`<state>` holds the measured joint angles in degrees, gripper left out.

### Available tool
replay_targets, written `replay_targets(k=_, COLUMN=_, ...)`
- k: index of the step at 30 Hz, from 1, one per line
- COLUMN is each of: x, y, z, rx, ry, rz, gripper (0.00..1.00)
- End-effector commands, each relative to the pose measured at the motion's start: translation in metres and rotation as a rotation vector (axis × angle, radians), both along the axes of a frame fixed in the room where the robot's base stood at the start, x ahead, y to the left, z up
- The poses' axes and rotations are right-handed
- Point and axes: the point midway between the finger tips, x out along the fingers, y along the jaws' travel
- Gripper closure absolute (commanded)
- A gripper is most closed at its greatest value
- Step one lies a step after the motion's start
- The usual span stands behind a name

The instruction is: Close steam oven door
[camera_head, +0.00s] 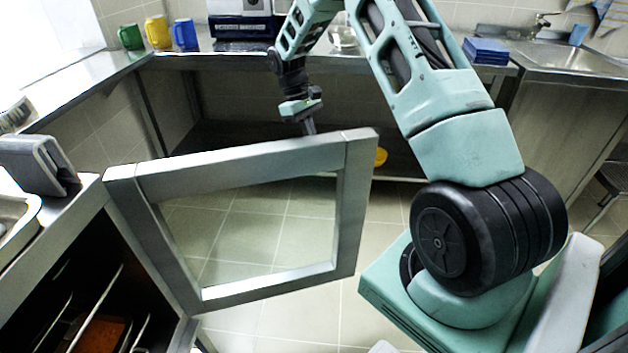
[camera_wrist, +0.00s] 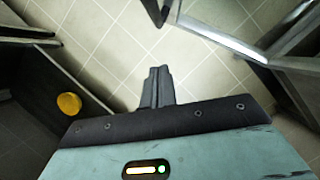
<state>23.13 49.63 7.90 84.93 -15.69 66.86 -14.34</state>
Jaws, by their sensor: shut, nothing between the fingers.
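The steam oven door (camera_head: 355,205) is a grey metal frame around a see-through pane, standing wide open and swung out from the oven (camera_head: 85,270) at the lower left. In the wrist view the door frame (camera_wrist: 225,40) shows at the upper right. My gripper (camera_head: 309,127) is just behind the door's top edge, near its free right end, pointing down. In the wrist view my gripper's fingers (camera_wrist: 158,86) are together and empty, with floor tiles beyond them. In the head view the fingertips are partly hidden behind the door, so I cannot tell whether they touch it.
A steel counter (camera_head: 350,60) runs along the back, with green, yellow and blue mugs (camera_head: 158,32) on its left. A sink (camera_head: 570,60) is at the right. Tiled floor (camera_head: 300,325) lies clear around the door.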

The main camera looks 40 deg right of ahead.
Motion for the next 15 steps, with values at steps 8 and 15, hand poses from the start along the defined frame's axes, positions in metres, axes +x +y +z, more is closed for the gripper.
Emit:
replay_targets(k=8, x=-0.012, y=-0.002, z=-0.03, rx=0.002, ry=0.006, rz=-0.002, gripper=1.0)
replay_targets(k=15, x=-0.031, y=-0.004, z=-0.076, rx=0.003, ry=0.005, rz=-0.001, gripper=1.0)
